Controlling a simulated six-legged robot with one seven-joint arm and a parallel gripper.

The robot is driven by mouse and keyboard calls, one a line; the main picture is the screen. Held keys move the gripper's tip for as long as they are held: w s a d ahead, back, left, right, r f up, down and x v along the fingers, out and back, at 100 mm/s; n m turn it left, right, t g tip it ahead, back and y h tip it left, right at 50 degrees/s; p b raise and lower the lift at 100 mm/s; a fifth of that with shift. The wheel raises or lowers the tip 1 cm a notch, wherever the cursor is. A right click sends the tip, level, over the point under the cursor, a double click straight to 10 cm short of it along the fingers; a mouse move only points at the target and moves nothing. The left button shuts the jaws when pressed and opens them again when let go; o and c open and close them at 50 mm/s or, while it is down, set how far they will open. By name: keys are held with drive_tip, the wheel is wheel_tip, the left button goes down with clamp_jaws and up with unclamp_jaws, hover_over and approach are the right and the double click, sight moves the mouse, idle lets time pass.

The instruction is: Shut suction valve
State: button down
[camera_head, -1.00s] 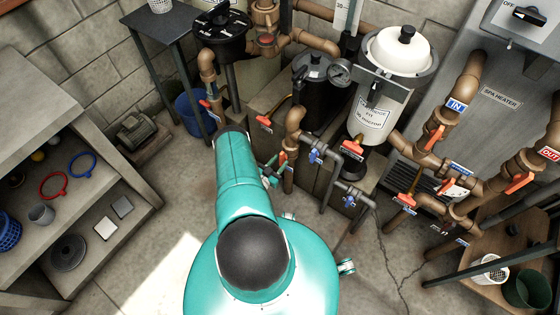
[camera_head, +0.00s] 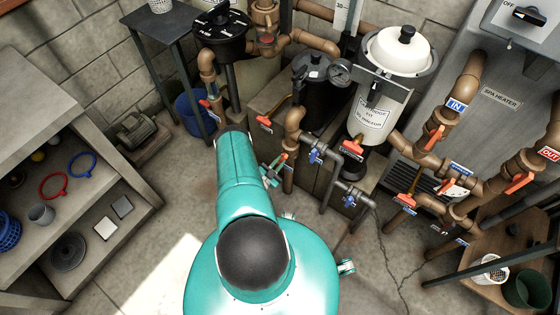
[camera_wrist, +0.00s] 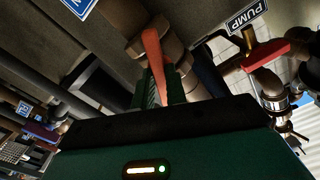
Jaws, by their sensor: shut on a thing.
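My gripper (camera_head: 272,178) is beside a brown vertical pipe (camera_head: 289,150), in front of the black pump housing. In the wrist view my gripper (camera_wrist: 158,90) has its two green fingers on either side of an orange valve handle (camera_wrist: 154,48). It is shut on that handle. The handle joins a brown pipe fitting (camera_wrist: 172,42) just behind it. In the head view only a small orange part of the handle (camera_head: 282,160) shows beside the fingers. No label on this valve is readable, so I cannot tell its name from the frames.
Another orange handle (camera_head: 264,123) sits to the upper left of the gripper. A blue-handled valve (camera_head: 316,156) on grey pipe stands close at the right. A PUMP label (camera_wrist: 247,17) and a red handle (camera_wrist: 280,54) show at the right in the wrist view. Shelves (camera_head: 130,185) stand at the left.

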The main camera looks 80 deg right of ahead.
drive_tip(key=m, duration=1.3)
drive_tip(key=c, duration=1.3)
unclamp_jaws()
drive_tip(key=shift+v, duration=3.45)
